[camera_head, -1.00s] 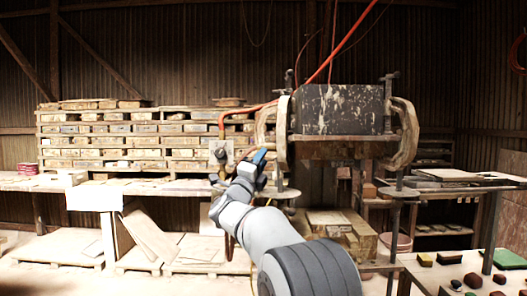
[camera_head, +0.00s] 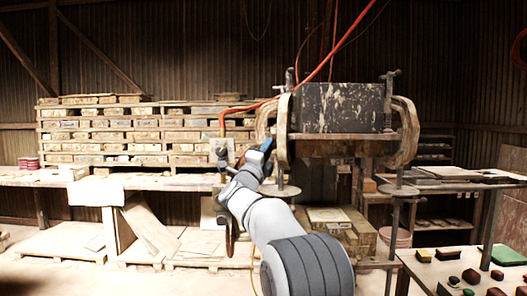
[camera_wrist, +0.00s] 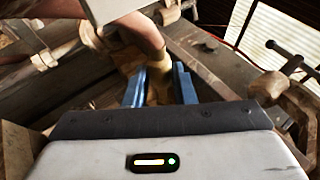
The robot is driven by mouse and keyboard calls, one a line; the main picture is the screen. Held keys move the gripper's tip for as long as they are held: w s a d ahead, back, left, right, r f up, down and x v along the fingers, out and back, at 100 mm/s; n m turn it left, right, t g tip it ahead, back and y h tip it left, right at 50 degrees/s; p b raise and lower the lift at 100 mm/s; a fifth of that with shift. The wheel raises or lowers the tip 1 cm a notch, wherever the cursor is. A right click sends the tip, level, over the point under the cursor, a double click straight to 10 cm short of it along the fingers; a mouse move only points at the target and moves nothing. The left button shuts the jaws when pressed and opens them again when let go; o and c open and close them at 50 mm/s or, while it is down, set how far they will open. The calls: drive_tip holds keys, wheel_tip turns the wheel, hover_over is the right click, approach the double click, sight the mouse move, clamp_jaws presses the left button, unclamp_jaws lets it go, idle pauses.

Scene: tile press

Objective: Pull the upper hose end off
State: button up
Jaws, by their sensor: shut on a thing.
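An orange-red hose (camera_head: 330,62) comes down from the top, passes behind the press and bends down at its left (camera_head: 222,118). My gripper (camera_head: 268,146) is at the left side of the press, below the clamp's upper part. In the wrist view its two blue fingers (camera_wrist: 160,86) are shut on a tan, collar-like hose end (camera_wrist: 158,72). An orange-brown hose (camera_wrist: 142,28) runs from that collar to the upper left. Whether the collar is still seated on a fitting is hidden. The fingertips are small in the head view, and what they hold is not clear there.
The press's dark, paint-flecked block (camera_head: 342,107) sits between pale C-shaped clamps (camera_head: 405,130) just right of my gripper. A bench with stacked wooden moulds (camera_head: 130,130) is behind left. A table with coloured blocks (camera_head: 475,275) is at lower right.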

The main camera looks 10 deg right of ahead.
drive_tip(key=shift+a+f, duration=0.1)
drive_tip(key=shift+f, duration=0.05)
clamp_jaws()
drive_tip(key=a, duration=0.3)
drive_tip(key=shift+w, duration=0.35)
drive_tip(key=shift+a, duration=0.1)
drive_tip(key=o, duration=0.7)
unclamp_jaws()
drive_tip(key=shift+a, duration=0.1)
drive_tip(key=b+v, duration=0.3)
drive_tip(key=v, duration=0.9)
drive_tip(key=shift+b, duration=0.4)
